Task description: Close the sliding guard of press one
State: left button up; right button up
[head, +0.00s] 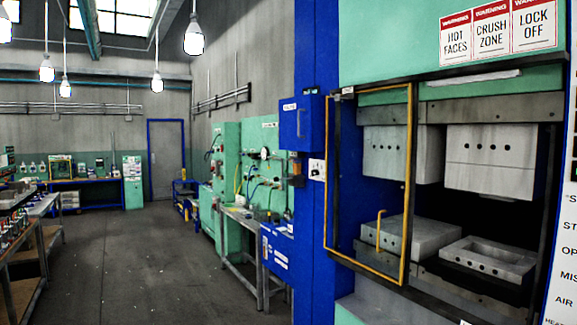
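The press (455,72) stands at the right, green and blue, with warning signs on its upper front. Its sliding guard (409,180) is a yellow-edged frame at the left side of the press opening. The guard overlaps the left part of the opening, and the right part is uncovered. A yellow bent handle (379,232) shows within the frame. Behind are upper blocks (491,160) and lower blocks (488,258), with a gap between them. No number for this press is readable. Neither of my grippers is in view.
A blue box (302,122) is mounted left of the press. A green panel with hoses (262,150) and a metal bench (240,222) stand farther left. The grey floor (135,265) is clear in the middle. Shelving (28,235) lines the left edge.

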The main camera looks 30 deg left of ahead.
aim_at(400, 282)
jog(key=u, duration=0.5)
jog(key=i+l+u, duration=0.15)
jog(key=i, duration=0.25)
jog(key=i+l+u, duration=0.2)
jog(key=i+l, duration=0.1)
jog(key=i, duration=0.1)
